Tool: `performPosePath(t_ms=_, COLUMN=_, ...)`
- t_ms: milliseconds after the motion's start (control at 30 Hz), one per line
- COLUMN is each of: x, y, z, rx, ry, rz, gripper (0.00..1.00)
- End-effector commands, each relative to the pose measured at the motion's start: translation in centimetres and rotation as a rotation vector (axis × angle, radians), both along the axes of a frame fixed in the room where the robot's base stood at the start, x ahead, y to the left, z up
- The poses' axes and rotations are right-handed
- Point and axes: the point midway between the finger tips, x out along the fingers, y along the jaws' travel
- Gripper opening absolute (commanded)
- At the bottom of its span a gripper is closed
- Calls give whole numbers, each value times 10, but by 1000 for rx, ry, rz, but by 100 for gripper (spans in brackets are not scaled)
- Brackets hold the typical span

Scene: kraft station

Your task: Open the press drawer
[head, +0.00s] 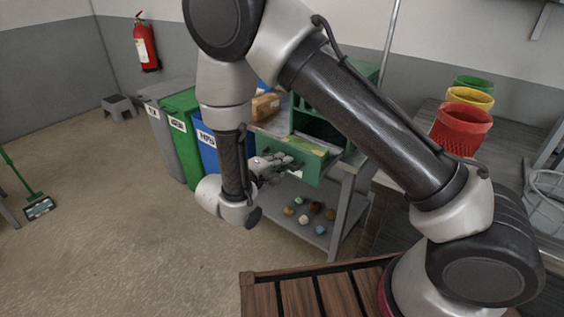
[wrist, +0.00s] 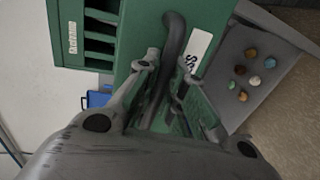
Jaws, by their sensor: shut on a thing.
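The green press (head: 303,118) stands on a grey workbench, and its body with dark slots also shows in the wrist view (wrist: 66,40). The press drawer (head: 308,168) has a green front with a white label and stands out toward me, with its inside partly visible. Its dark curved handle (wrist: 174,32) runs between my fingers in the wrist view. My gripper (head: 280,162) is shut on the handle, and the wrist view (wrist: 168,78) shows one finger on each side of it. My arm hides part of the press.
Several small coloured balls (head: 303,219) lie on the bench's lower shelf. Grey, green and blue bins (head: 181,137) stand left of the bench. A brown package (head: 265,107) lies on the bench top. Red, yellow and green baskets (head: 460,130) stand at right.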

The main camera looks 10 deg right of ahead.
Motion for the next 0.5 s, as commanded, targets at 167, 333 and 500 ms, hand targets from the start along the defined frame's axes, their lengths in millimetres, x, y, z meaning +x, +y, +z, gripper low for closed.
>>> performPosePath(t_ms=167, x=0, y=0, z=0, rx=1, ry=1, rz=0, gripper=24)
performPosePath(t_ms=333, x=0, y=0, z=0, rx=1, ry=1, rz=0, gripper=34)
performPosePath(t_ms=500, x=0, y=0, z=0, rx=0, ry=0, rz=0, gripper=34)
